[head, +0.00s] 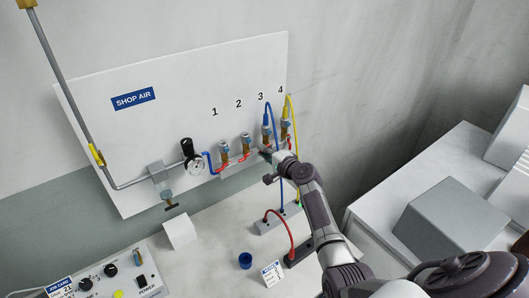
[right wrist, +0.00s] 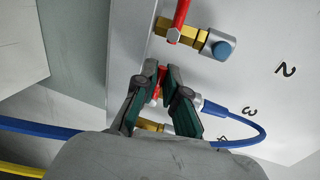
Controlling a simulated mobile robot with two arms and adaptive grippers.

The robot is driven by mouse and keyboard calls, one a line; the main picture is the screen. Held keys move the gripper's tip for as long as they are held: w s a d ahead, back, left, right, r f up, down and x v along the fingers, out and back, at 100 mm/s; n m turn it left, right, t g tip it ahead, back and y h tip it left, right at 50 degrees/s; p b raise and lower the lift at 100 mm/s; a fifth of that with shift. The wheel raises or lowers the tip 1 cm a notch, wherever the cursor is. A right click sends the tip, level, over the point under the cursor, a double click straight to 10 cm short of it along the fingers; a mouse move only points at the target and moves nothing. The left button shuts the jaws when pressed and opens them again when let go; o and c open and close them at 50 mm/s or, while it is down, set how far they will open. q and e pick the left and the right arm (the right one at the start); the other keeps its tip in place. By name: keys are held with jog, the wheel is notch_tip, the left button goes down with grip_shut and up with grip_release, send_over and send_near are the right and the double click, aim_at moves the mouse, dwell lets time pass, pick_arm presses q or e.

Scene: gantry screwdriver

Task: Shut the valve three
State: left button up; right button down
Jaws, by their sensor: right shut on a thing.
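Valve three (head: 267,133) is on the white panel below the number 3, with a blue hose plugged into its top. My right gripper (right wrist: 158,74) is at this valve. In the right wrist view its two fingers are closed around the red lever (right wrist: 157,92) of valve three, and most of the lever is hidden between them. In the head view my right gripper (head: 270,158) is at the lower part of the valve row, partly hidden by my own wrist. The lever's exact angle cannot be told. My left gripper is not in view.
Valve one (head: 224,150) is further left. Valve four (head: 286,126) carries a yellow hose. A gauge (head: 195,161) is at left. A blue cup (head: 245,261) stands on the bench.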

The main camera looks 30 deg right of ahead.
jog(key=c, duration=1.2)
grip_release()
jog(key=shift+c, duration=0.2)
jog(key=v, duration=1.2)
